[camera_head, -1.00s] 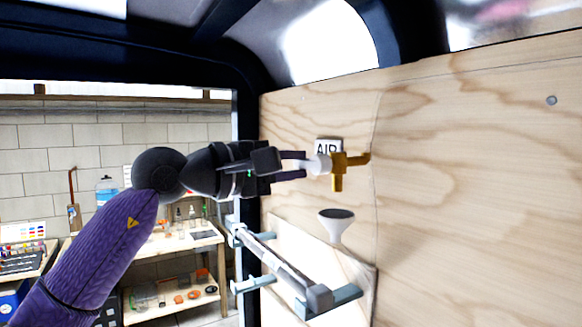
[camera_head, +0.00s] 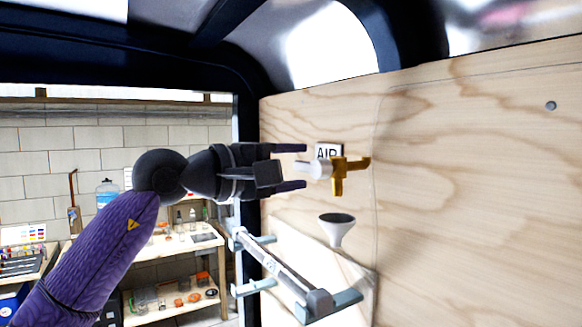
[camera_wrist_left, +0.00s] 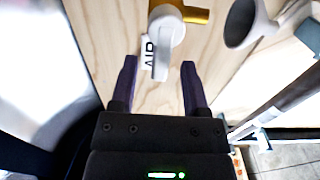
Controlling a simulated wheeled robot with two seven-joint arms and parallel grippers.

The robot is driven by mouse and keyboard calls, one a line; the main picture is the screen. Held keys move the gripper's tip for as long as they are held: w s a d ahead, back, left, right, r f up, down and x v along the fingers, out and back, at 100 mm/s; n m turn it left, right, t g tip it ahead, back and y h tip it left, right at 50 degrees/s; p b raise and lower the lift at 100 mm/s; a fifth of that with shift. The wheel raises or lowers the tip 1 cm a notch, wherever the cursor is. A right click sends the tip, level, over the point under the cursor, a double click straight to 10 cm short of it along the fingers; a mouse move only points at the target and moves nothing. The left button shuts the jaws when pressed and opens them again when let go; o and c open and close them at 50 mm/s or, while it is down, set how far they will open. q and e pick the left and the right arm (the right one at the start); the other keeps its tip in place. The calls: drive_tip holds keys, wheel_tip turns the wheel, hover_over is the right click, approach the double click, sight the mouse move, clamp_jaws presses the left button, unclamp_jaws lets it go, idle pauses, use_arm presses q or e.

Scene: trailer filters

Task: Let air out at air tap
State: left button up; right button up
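The brass air tap (camera_head: 338,174) sticks out of the plywood wall beside a white "AIR" label (camera_head: 327,150). Its pale grey handle (camera_head: 319,168) faces my left gripper (camera_head: 304,166). The left gripper is open, with one finger above and one below the handle's level in the head view. In the left wrist view, the handle's lever (camera_wrist_left: 161,60) lies between the spread fingertips of the left gripper (camera_wrist_left: 159,64), with a gap on both sides. The tap's brass body (camera_wrist_left: 190,13) is at the top there. My right gripper is not in view.
A grey funnel (camera_head: 337,226) is on the wall below the tap. A metal bar on brackets (camera_head: 285,272) juts out lower down. A dark frame post (camera_head: 246,150) stands left of the wall. Shelves with small items (camera_head: 175,245) are behind.

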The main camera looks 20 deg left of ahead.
use_arm(q)
drive_tip(key=b+v, duration=0.4)
drive_tip(key=v, duration=0.6)
